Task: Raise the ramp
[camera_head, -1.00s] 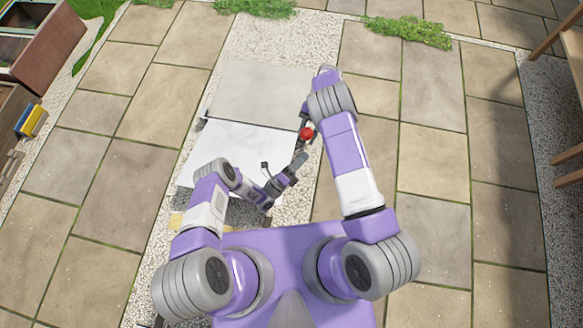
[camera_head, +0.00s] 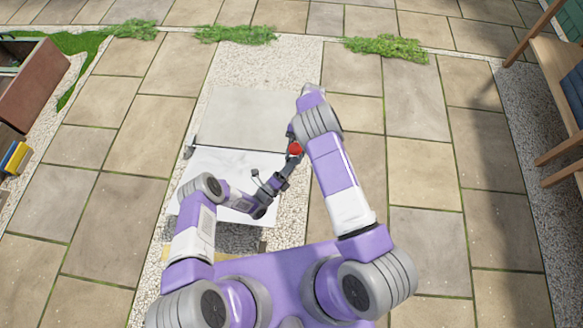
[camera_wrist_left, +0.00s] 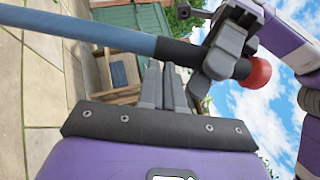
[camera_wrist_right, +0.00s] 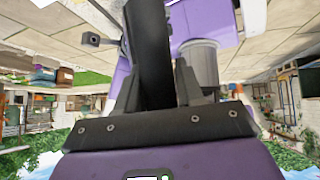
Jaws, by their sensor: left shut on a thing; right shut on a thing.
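A white panel (camera_head: 215,165) and a pale grey panel (camera_head: 250,118) lie end to end on the gravel strip in the head view; I cannot tell whether either is tilted. A lever (camera_wrist_left: 130,38) with a blue-grey bar, a black sleeve and a red ball end crosses the left wrist view. Its red knob (camera_head: 295,149) shows in the head view. My left gripper (camera_head: 283,178) is shut on the lever's black sleeve. My right gripper (camera_head: 294,136) is shut on the lever near the knob. In the right wrist view the black sleeve (camera_wrist_right: 150,50) stands between the fingers.
Stone paving (camera_head: 420,165) lies open on both sides of the gravel strip (camera_head: 300,75). A wooden bench (camera_head: 555,80) stands at the right. A brown planter (camera_head: 35,80) and a small yellow and blue object (camera_head: 15,157) are at the left edge. Green plants (camera_head: 235,34) line the back.

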